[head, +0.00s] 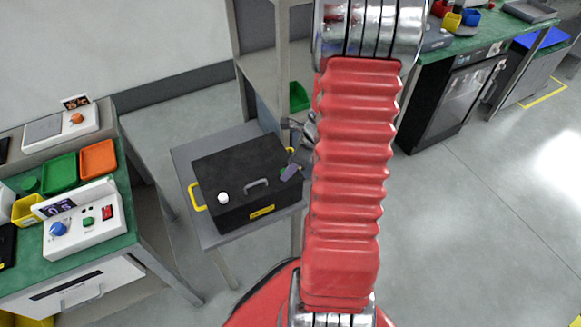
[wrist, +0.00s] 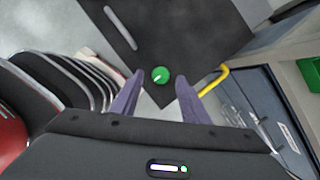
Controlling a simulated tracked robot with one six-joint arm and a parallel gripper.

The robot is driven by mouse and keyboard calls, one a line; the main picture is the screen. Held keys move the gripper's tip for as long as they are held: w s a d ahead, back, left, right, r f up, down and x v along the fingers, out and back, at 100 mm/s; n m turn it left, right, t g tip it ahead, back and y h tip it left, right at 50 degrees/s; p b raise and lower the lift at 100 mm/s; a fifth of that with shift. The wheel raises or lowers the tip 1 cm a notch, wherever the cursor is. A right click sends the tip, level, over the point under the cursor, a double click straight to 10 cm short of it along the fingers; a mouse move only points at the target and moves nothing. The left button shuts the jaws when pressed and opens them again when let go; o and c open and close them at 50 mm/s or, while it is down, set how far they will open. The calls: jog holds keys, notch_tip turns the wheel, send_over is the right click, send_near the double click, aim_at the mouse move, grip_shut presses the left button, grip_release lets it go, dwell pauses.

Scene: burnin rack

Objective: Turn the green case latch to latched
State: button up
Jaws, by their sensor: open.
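The black case (head: 240,172) sits on a small grey table. The green latch (wrist: 160,74) is a round knob with a white mark near a corner of the case lid in the wrist view. Its mark points toward the lower left there. My gripper (head: 293,166) is over the right side of the case in the head view and mostly hides the latch there. In the wrist view my gripper (wrist: 158,80) is open, with one purple finger on each side of the latch. I cannot tell whether the fingers touch it.
The lid also carries a white knob (head: 223,198) and a grey handle (head: 256,184). A yellow side handle (head: 196,198) sticks out at the left. A green-topped bench (head: 125,215) stands left, and a shelf rack (head: 262,75) stands behind. The floor between is clear.

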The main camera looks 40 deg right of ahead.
jog(key=shift+x, duration=0.75)
jog(key=shift+c, duration=0.6)
